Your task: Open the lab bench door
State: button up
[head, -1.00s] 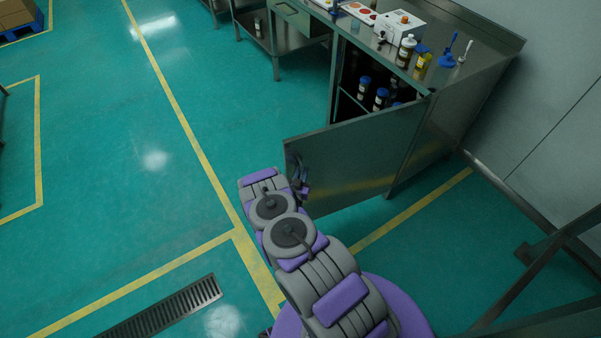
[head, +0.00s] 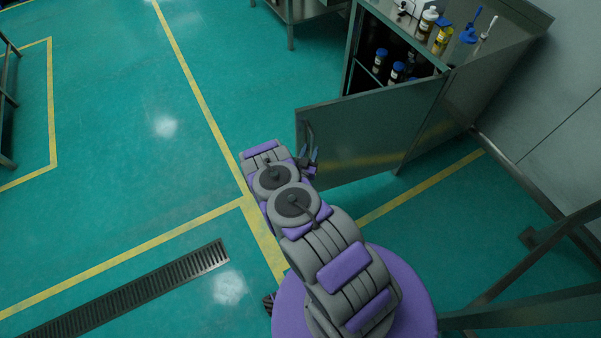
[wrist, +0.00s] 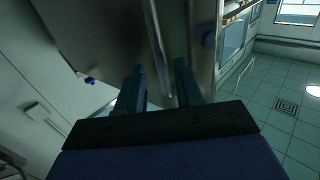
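The lab bench door (head: 375,140) is a grey metal panel standing swung wide open from the bench (head: 430,125). Its thin vertical handle (head: 310,135) is near the free edge. In the wrist view the handle (wrist: 157,45) runs as a bar down the door (wrist: 115,35). My gripper (head: 312,157) is beside the handle at the door's free edge. The wrist view shows its two fingers (wrist: 160,85) spread apart, with the handle's lower end seen between them. I cannot tell whether a finger touches the handle.
Blue-capped bottles (head: 397,72) stand on the shelf inside the open bench. More bottles (head: 443,37) stand on the bench top. A floor drain (head: 130,292) lies at lower left. A metal frame (head: 545,240) is at right. The green floor left of the door is clear.

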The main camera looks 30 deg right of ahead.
jog(key=p+v, duration=0.1)
jog(key=v, duration=1.3)
jog(key=shift+p, duration=0.4)
jog(key=shift+w+r, duration=0.1)
jog(key=shift+w, duration=0.1)
jog(key=w+a+r+m+g+y, duration=0.2)
jog(key=w+a+r+g+y, duration=0.4)
jog(key=w+a, duration=0.65)
jog(key=s+a+r+n+g+y, duration=0.15)
jog(key=a+r+y, duration=0.25)
jog(key=r, duration=0.5)
jog(key=s+a+r+n+y, duration=0.3)
jog(key=a+r+y, duration=0.15)
jog(key=r, duration=0.55)
jog(key=s+r+n+g, duration=0.3)
jog(key=s+r+n, duration=0.1)
jog(key=s+r, duration=0.85)
jog(key=s+d+r+g, duration=0.1)
jog(key=s+d+r, duration=0.1)
jog(key=s, duration=0.6)
jog(key=s+d+r+n+g+h, duration=0.1)
jog(key=s+d+r, duration=0.2)
jog(key=s, duration=0.6)
jog(key=s+d+r+n+g, duration=0.1)
jog(key=s+d+r+g, duration=0.1)
jog(key=s+d, duration=0.3)
jog(key=s+r, duration=0.1)
jog(key=s, duration=0.3)
jog(key=shift+r+h, duration=0.25)
jog(key=shift+h, duration=0.1)
